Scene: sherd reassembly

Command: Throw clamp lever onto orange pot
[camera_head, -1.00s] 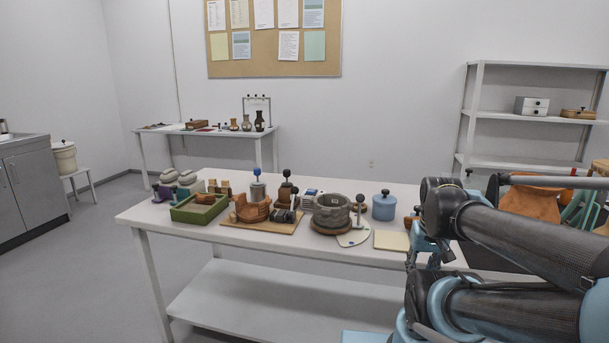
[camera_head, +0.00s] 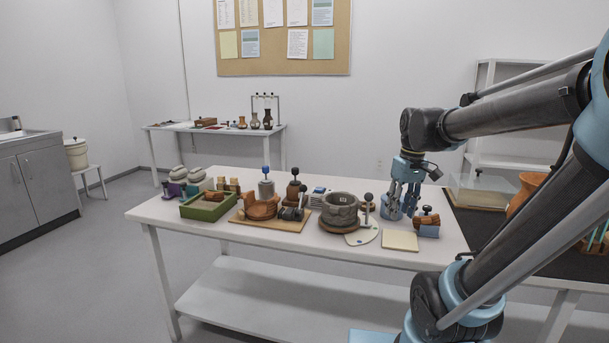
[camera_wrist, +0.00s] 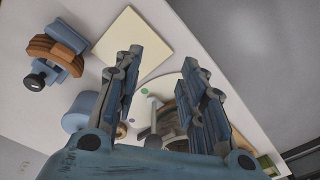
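An orange-brown pot (camera_head: 262,209) with a cut-away side sits on a wooden board (camera_head: 250,224) on the table. Next to it is a dark clamp-like piece (camera_head: 291,213) with a black knob; I cannot tell whether this is the clamp lever. A larger orange pot (camera_head: 524,192) stands at the right, partly behind my arm. My gripper (camera_head: 403,200) points down over the table's right part, in front of the blue jar (camera_wrist: 83,108).
A grey pot (camera_head: 339,210) stands left of my gripper, with a dark ball-topped rod (camera_head: 367,204) beside it. A brown curved piece on a blue base (camera_head: 428,228) is close at the right. A cream square (camera_head: 400,241) lies at the table's front. A green tray (camera_head: 205,208) is farther left.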

